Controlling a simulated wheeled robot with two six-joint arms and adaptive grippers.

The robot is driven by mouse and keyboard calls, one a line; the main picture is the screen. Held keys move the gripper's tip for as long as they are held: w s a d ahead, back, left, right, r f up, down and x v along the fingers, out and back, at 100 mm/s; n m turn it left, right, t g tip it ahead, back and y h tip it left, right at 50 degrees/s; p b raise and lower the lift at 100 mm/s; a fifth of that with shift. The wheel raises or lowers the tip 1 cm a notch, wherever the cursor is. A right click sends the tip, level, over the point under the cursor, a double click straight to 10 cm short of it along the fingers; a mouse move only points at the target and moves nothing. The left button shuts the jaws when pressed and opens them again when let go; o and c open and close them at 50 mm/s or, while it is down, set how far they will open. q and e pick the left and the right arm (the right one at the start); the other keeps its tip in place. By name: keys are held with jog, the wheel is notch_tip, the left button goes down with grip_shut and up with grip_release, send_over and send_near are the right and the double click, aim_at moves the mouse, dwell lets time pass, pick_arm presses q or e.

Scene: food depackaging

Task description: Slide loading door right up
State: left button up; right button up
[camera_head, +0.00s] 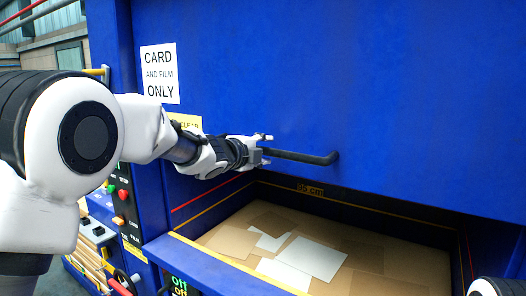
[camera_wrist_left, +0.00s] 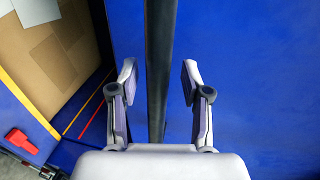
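The blue loading door (camera_head: 400,90) fills the upper right of the head view, its lower edge above an open bay. A dark bar handle (camera_head: 308,157) runs across the door's lower left part. My left gripper (camera_head: 266,150) is at the handle's left end. In the left wrist view the handle (camera_wrist_left: 160,50) passes between the two fingers of my left gripper (camera_wrist_left: 158,78), with a gap on each side. The fingers are open and not closed on it. The gripper hides the handle's left end in the head view. My right gripper does not clearly show.
The bay holds brown cardboard and white sheets (camera_head: 318,258) behind a blue front sill with a yellow edge (camera_head: 235,263). A control panel with buttons (camera_head: 122,195) stands at left. A "CARD AND FILM ONLY" sign (camera_head: 159,74) is on the blue frame.

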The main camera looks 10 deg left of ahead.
pick_arm(q)
jog(key=v, duration=1.1)
jog(key=shift+s, duration=0.4)
